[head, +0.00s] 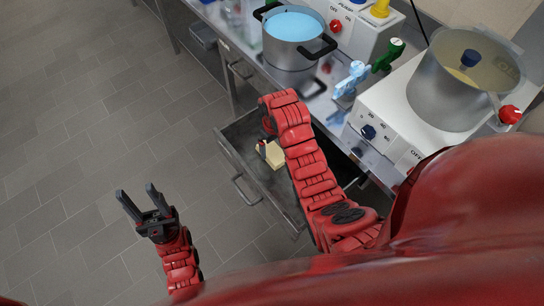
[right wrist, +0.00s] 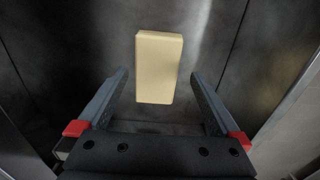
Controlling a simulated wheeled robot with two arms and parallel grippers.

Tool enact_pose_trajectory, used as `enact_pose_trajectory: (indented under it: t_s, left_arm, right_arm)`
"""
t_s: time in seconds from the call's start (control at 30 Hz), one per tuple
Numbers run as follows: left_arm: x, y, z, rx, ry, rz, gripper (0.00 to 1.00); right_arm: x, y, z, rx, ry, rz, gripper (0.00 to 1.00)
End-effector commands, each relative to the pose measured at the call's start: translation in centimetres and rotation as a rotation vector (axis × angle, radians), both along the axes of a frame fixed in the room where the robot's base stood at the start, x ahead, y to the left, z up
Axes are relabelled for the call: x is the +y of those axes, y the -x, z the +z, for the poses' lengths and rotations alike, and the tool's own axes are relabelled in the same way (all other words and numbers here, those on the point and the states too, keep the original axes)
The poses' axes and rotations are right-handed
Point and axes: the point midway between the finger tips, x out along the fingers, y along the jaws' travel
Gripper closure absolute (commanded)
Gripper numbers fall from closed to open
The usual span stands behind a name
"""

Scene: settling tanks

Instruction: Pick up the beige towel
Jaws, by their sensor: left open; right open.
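The beige towel (head: 271,154), a small folded block, lies in an open metal drawer (head: 234,155). In the right wrist view the towel (right wrist: 159,67) lies on the drawer floor, just beyond and partly between the two fingertips. My right gripper (right wrist: 160,85) is open and empty, pointing down over the towel. In the head view my right gripper is mostly hidden behind its own red arm, near the towel. My left gripper (head: 143,200) is open and empty over the floor, left of the drawer and away from it.
Drawer walls (right wrist: 281,112) rise close beside my right gripper. The tiled floor at left is clear.

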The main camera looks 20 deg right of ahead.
Motion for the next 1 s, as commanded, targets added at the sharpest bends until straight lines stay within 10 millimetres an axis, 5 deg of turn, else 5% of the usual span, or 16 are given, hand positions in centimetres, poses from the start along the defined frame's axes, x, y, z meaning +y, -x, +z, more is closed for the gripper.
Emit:
enact_pose_trajectory:
  t_s: [0.43,0.77,1.0]
  left_arm:
    - [0.0,0.0,2.2,0.0,0.0,0.0,0.5]
    - [0.0,0.0,2.3,0.0,0.0,0.0,0.5]
    - [0.0,0.0,2.3,0.0,0.0,0.0,0.5]
  right_arm:
    - [-0.4,0.2,-4.4,0.004,-0.001,-0.001,0.0]
    - [-0.4,0.1,-5.2,-0.001,0.0,0.0,0.0]
    - [-0.4,0.1,-5.2,-0.001,0.0,0.0,0.38]
